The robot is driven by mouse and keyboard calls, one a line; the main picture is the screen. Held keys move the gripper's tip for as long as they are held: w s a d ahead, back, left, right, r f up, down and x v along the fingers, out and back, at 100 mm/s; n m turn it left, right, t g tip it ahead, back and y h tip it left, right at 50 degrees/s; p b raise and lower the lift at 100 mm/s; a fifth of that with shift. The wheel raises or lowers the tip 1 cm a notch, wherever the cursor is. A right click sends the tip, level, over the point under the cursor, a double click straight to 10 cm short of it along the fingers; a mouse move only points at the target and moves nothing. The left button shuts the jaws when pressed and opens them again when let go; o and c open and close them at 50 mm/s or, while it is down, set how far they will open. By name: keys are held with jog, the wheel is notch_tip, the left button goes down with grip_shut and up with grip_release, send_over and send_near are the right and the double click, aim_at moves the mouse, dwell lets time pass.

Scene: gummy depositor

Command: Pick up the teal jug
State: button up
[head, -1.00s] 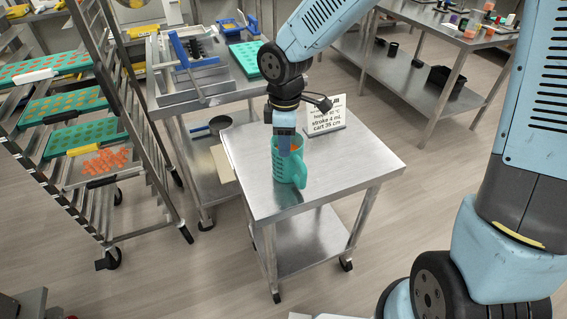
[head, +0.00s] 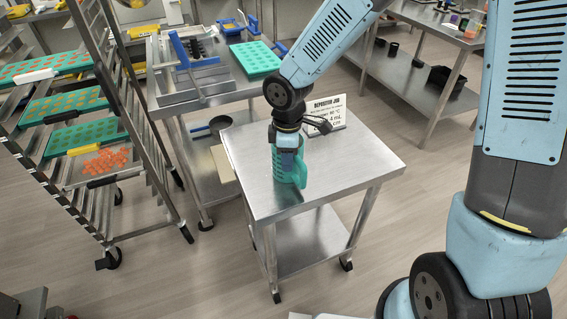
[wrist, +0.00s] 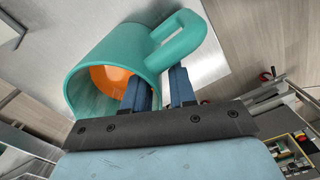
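The teal jug (head: 281,174) stands upright on the small steel cart, with its handle toward the right front. In the wrist view the jug (wrist: 108,52) shows its open mouth, with orange contents inside and its handle arching to the right. My gripper (head: 289,163) is down at the jug's rim. In the wrist view my gripper (wrist: 161,82) has its two blue fingers apart, one at the mouth over the orange and one outside near the handle. Part of the jug wall shows between them. Whether either finger touches the jug is hard to tell.
The steel cart (head: 354,171) is otherwise bare except for a printed sign (head: 328,111) behind the jug. A rack (head: 150,150) with teal trays stands left. A bench (head: 155,90) with a blue-handled device is behind. Floor right of the cart is clear.

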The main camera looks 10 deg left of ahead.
grip_shut()
dwell(1.1)
